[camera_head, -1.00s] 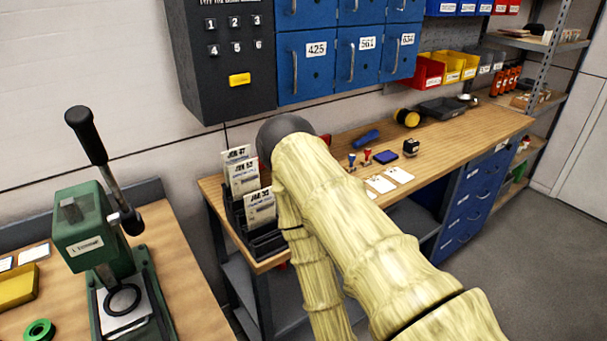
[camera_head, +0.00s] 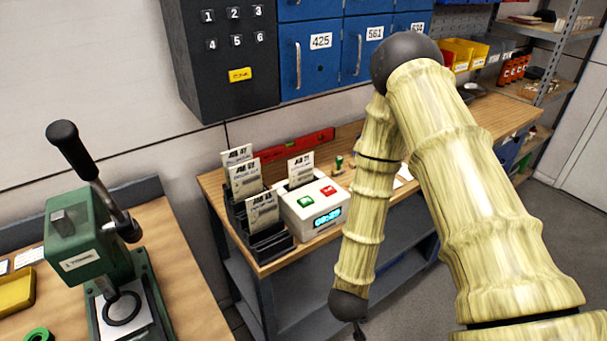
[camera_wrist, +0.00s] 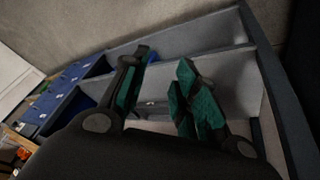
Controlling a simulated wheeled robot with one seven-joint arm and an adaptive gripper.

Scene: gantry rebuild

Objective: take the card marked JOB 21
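A white time clock (camera_head: 314,209) with green and red buttons stands on the far bench, and a card (camera_head: 301,168) stands upright in its top. That card's small print is blurred; its number could be 21, but I cannot be sure. Left of it a black stepped rack (camera_head: 268,242) holds several JOB cards: a back card (camera_head: 237,155), a middle card (camera_head: 246,178) and a front card (camera_head: 262,210). Their numbers are hard to read. My gripper (camera_wrist: 162,85) has its green-padded fingers apart with nothing between them. In the head view only its dark start shows, low in front of the bench.
A green press (camera_head: 88,245) with a raised lever stands on the near left bench. A red level (camera_head: 290,147) lies behind the clock. Blue lockers (camera_head: 321,62) and a dark numbered box (camera_head: 222,50) hang above. A grey shelf lies under the far bench.

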